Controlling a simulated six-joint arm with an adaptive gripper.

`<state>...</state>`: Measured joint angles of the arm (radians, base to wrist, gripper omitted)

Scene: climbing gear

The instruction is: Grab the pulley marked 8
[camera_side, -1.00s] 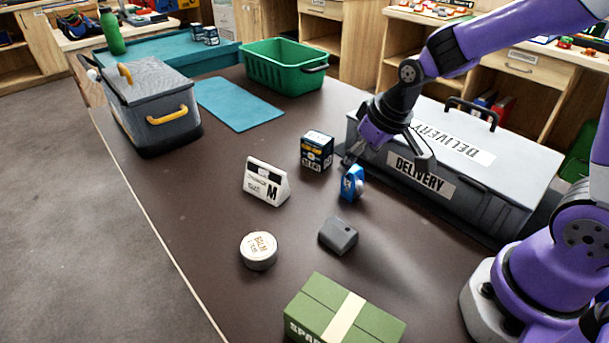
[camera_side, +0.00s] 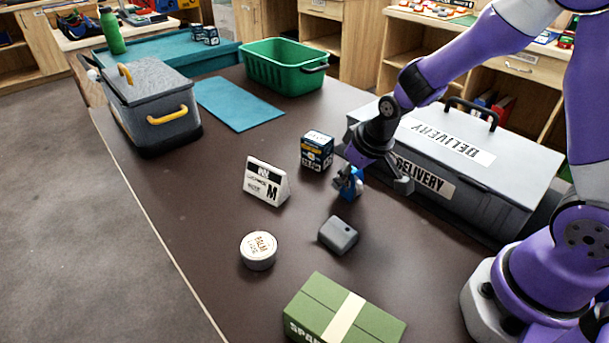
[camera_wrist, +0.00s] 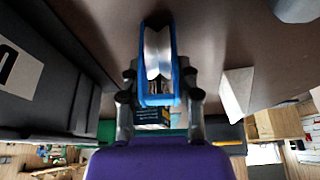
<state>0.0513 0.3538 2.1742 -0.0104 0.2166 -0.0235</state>
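The pulley (camera_side: 354,194) is small and blue, and it stands on the dark table in front of the delivery case. In the wrist view the pulley (camera_wrist: 160,64) shows a blue frame around a silver grooved wheel. My gripper (camera_side: 350,182) is low over the pulley and partly hides it in the side view. In the wrist view the fingers of my gripper (camera_wrist: 160,90) stand on both sides of the pulley, with narrow gaps that suggest they are not closed on it. The number on the pulley is not readable now.
The grey delivery case (camera_side: 510,178) stands close on the right. A dark blue box (camera_side: 317,151) is just behind the pulley. A white M sign (camera_side: 267,181), a grey block (camera_side: 338,235), a balm tin (camera_side: 258,251) and a green box (camera_side: 344,312) stand around.

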